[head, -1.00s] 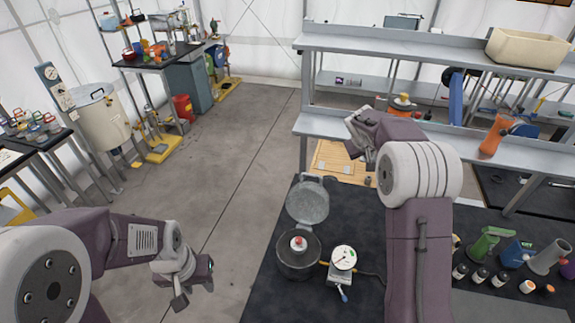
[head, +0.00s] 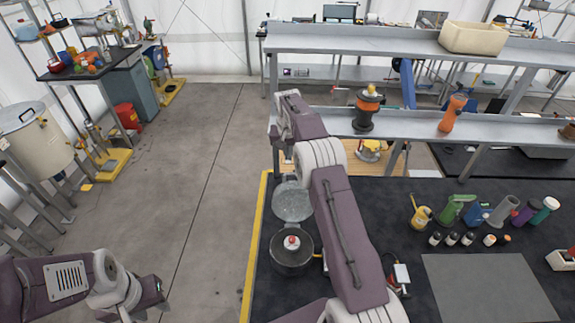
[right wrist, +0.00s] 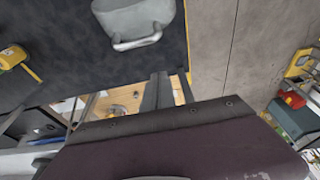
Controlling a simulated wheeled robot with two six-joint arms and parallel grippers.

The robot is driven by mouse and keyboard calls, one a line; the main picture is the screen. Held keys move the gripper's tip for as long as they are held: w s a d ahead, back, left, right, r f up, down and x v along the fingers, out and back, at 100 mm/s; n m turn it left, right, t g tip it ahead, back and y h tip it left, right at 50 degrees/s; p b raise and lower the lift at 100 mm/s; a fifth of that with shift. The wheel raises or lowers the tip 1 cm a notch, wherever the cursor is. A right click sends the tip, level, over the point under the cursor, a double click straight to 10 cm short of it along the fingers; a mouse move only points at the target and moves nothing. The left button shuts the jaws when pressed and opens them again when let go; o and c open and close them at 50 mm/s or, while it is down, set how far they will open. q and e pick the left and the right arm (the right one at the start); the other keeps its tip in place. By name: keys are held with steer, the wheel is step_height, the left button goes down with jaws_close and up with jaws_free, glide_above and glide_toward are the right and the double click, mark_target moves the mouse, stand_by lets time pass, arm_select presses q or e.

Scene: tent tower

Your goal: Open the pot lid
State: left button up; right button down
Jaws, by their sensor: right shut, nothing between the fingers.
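The dark pot (head: 291,262) stands on the black bench top near its left edge, with a red-topped round object (head: 292,242) inside. Its grey round lid (head: 291,204) is swung open at the pot's far side, off the mouth. The lid and its loop handle also show at the top of the right wrist view (right wrist: 137,20). My right gripper (head: 280,132) is beyond the lid in the head view, apart from it, shut and empty. My left gripper (head: 150,300) hangs over the floor at lower left, away from the pot; its jaw opening is unclear.
A grey shelf (head: 400,126) rises behind the bench and carries orange-topped items. Bottles and small jars (head: 452,239) stand right of my right arm, near a grey mat (head: 490,285). The floor (head: 190,190) left of the bench is clear.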

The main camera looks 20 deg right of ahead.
steer(key=s+f+p, duration=0.1)
steer(key=s+a+f+p, duration=0.1)
steer(key=s, duration=0.1)
steer(key=shift+s+f, duration=0.1)
steer(key=shift+f, duration=0.3)
steer(key=shift+d+f, duration=0.15)
steer(key=shift+d, duration=0.2)
